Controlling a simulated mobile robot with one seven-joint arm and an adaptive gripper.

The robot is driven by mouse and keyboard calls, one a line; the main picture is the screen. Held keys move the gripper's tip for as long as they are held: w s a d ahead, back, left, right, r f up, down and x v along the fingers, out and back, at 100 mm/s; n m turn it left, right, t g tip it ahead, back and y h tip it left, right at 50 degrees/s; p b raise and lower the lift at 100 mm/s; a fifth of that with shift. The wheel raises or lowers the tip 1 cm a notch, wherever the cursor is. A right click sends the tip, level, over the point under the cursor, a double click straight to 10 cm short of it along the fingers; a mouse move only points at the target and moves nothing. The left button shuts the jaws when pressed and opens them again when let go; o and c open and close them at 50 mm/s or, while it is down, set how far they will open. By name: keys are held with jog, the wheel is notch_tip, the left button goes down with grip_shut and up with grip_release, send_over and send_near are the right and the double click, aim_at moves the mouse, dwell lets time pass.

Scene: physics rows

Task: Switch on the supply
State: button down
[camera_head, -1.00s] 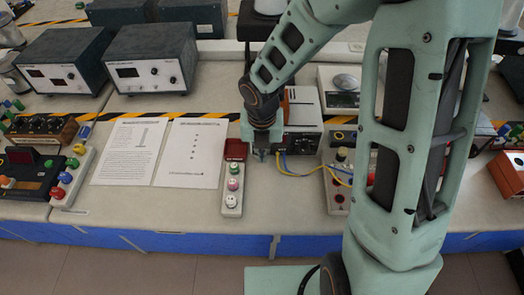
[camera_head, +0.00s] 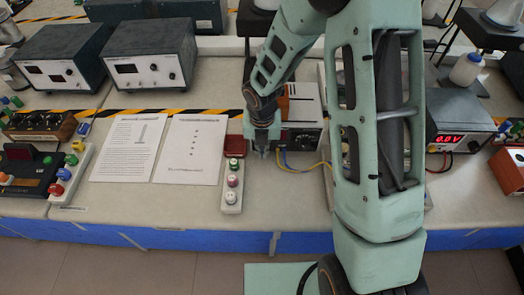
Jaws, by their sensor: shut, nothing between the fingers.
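Several box supplies are in view, and I cannot tell which one the task means. One at the right (camera_head: 461,122) has a lit red display that seems to read 0.0 V, with red and black leads at its front. Two dark-cased supplies with white front panels stand at the left, one at the far left (camera_head: 47,68) and one beside it (camera_head: 135,71); their displays look dark. Another unit (camera_head: 303,112), with yellow and blue wires, stands just right of my gripper and is partly hidden. My gripper (camera_head: 263,154) is shut and empty, pointing down beside the red-topped strip.
A narrow grey strip (camera_head: 232,207) with a red top and several coloured terminals lies left of my gripper. Two printed sheets (camera_head: 125,148) (camera_head: 193,150) lie farther left. My arm hides much of the bench at centre right. The bench front edge is blue.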

jog(key=shift+f, duration=0.1)
jog(key=shift+w+f+t+b, duration=0.2)
jog(key=shift+f+t+b, duration=0.1)
jog(key=shift+b, duration=0.75)
jog(key=shift+r, duration=0.35)
jog(key=shift+p, duration=0.3)
jog(key=shift+r+p, duration=0.8)
jog(key=shift+r, duration=0.05)
